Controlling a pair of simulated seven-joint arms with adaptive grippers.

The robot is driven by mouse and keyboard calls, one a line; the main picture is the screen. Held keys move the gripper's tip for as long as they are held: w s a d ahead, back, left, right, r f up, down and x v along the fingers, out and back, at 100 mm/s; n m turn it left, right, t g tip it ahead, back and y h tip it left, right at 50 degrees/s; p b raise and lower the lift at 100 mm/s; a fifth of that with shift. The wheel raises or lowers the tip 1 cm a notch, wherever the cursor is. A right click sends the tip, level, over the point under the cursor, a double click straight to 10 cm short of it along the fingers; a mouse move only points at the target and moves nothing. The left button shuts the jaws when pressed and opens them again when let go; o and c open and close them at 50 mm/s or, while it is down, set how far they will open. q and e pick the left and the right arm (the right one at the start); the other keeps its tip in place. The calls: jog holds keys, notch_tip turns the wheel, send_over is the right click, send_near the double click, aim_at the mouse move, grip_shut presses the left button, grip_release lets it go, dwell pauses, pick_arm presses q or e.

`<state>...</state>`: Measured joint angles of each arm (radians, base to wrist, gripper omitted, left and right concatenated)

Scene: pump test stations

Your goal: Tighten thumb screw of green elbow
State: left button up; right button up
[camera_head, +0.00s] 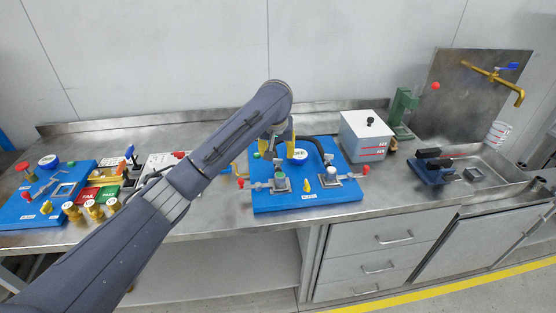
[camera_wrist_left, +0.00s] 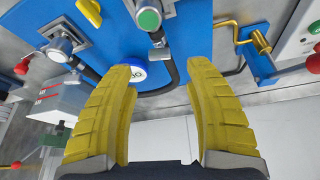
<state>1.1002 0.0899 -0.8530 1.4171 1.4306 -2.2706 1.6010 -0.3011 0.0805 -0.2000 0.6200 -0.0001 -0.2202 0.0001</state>
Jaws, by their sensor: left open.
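A fitting with a green round cap (camera_head: 277,163) stands on the blue pump board (camera_head: 305,206), on a square metal plate. The green cap also shows near the top middle of the left wrist view (camera_wrist_left: 149,18), beyond the fingertips. A small metal part (camera_wrist_left: 159,50) hangs just below it; I cannot tell whether this is the thumb screw. My left gripper (camera_head: 276,146) is above the back of the board, its yellow fingers spread. In the left wrist view the left gripper (camera_wrist_left: 162,72) is open and empty, with a black hose behind its fingertips.
A white-and-blue round gauge (camera_head: 298,156) and a second fitting with a white cap (camera_head: 332,172) share the board. A white box (camera_head: 365,136) stands right of it, a sink (camera_head: 480,172) further right. Another blue board (camera_head: 45,200) lies at the far left.

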aim_at(278, 159)
pick_arm(q)
jog(key=shift+x, duration=3.2)
jog(key=shift+c, duration=0.5)
grip_shut()
jog(key=shift+r, duration=0.1)
